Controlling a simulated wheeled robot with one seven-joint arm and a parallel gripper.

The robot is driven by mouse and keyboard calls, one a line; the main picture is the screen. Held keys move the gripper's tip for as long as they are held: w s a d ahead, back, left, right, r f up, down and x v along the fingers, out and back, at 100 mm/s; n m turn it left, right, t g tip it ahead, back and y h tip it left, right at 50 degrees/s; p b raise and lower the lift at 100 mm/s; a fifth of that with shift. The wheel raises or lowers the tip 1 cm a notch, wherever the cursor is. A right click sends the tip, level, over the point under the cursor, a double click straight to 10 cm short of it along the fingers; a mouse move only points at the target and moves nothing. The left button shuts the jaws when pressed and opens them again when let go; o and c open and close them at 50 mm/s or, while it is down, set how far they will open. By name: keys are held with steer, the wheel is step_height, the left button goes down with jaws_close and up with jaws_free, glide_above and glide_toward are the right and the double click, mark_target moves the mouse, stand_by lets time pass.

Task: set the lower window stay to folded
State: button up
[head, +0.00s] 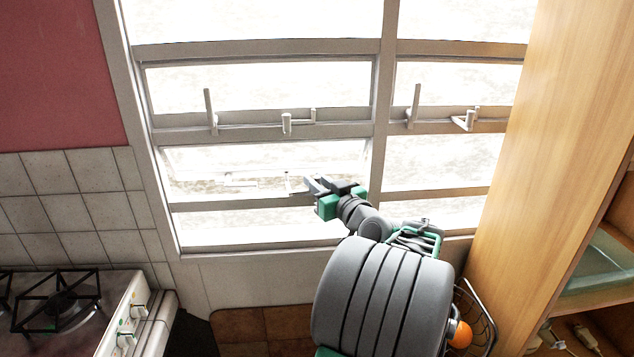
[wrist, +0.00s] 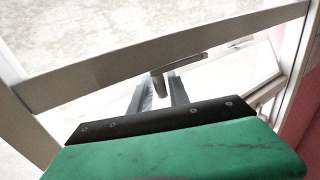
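The lower window pane (head: 265,158) stands in the left column of the window, tilted out of its frame. A thin pale stay (head: 240,180) shows in the glare low in that opening, just left of my gripper (head: 314,185). In the wrist view, a grey handle-like piece (wrist: 182,64) with a short downward peg crosses in front of my gripper (wrist: 160,88). The two fingers stand apart with the peg between or just beyond their tips; contact cannot be made out. My gripper's green body hides what lies below.
Upright bars (head: 210,110) and latches (head: 287,122) sit on the rail above, with more in the right column. A stove (head: 65,310) is at the lower left. A wooden cabinet side (head: 545,150) and a wire basket with an orange (head: 462,335) are on the right.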

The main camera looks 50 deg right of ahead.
jaws_close()
stand_by(1.0)
